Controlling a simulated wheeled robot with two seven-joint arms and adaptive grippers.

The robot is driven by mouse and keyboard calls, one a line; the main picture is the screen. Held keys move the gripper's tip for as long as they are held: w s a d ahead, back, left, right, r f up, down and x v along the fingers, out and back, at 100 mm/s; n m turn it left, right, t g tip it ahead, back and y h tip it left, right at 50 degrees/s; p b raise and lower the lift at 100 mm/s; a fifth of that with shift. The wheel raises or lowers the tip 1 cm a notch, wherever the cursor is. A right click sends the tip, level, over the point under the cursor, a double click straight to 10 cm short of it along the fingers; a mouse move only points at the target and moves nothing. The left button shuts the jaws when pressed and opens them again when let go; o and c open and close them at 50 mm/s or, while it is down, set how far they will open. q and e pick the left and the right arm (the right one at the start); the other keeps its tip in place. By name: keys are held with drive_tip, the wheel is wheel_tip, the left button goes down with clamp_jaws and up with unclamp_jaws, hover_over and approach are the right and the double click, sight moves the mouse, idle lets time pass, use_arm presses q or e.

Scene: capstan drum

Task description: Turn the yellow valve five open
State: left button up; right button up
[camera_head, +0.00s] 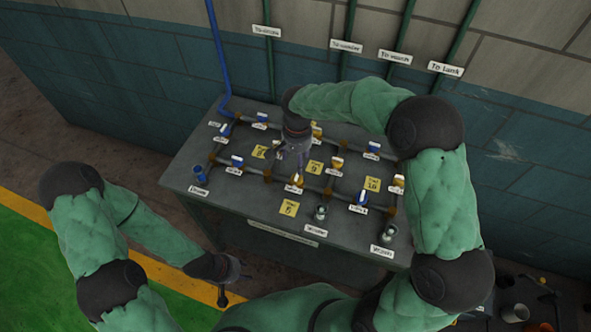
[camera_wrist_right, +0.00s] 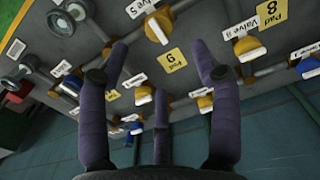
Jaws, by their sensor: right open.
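Several yellow valves sit on the pipes of a grey bench; one yellow valve (camera_head: 297,181) is just in front of my right gripper.
The bench (camera_head: 185,185) stands against a tiled wall. Open floor lies at the front left.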

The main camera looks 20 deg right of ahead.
sight(297, 176)
wheel_tip(297, 176, down, 9)
drive_tip(key=shift+f+b, duration=0.2)
drive_tip(key=shift+b, duration=0.35)
drive_tip(key=shift+s, duration=0.1)
drive_tip(key=c, duration=1.2)
